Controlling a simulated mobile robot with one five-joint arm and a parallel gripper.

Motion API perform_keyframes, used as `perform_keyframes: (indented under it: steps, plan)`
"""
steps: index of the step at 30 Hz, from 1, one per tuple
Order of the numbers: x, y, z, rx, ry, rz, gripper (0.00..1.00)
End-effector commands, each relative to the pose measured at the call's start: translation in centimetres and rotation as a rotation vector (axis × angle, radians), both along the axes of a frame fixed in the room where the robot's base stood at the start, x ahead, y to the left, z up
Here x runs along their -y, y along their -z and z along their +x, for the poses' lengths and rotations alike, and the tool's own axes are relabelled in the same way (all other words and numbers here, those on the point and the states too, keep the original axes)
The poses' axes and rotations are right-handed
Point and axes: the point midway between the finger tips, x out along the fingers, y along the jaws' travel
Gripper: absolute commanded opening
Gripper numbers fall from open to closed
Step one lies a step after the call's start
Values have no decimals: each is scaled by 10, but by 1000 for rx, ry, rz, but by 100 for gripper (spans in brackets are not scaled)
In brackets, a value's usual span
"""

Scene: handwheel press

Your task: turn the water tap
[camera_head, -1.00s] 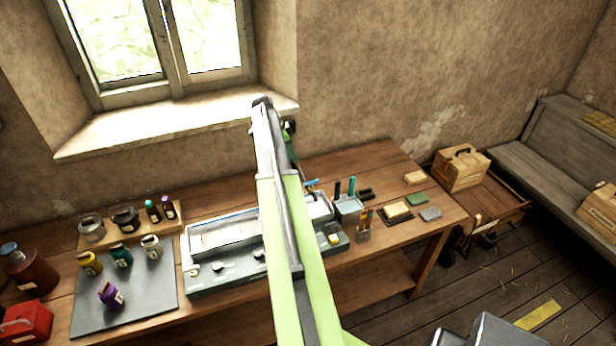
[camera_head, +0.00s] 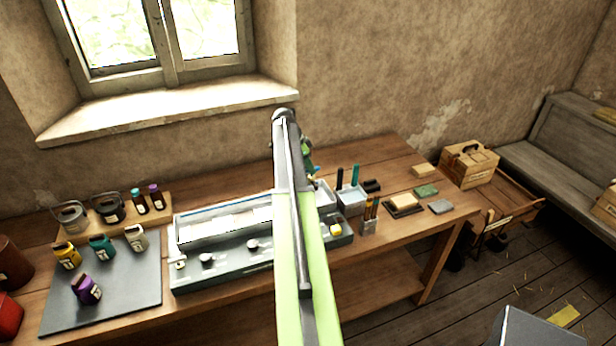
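I cannot make out a water tap with certainty. My gripper (camera_head: 309,169) hangs behind the arm above the right part of the trough, mostly hidden. Its fingers are too small and covered to read, and contact with anything cannot be told.
A dark mat (camera_head: 118,305) with several small jars lies at left. A wooden crate (camera_head: 468,165) and bench are further right. The window wall is behind.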

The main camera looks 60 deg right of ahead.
Motion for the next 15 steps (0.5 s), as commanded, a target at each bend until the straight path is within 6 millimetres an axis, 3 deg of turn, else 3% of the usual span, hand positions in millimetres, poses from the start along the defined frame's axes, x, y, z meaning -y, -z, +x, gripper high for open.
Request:
perform_keyframes:
  steps: [7,15]
  plan:
    - [1,0,-1,0,0,0,31]
    - [1,0,-1,0,1,0,0]
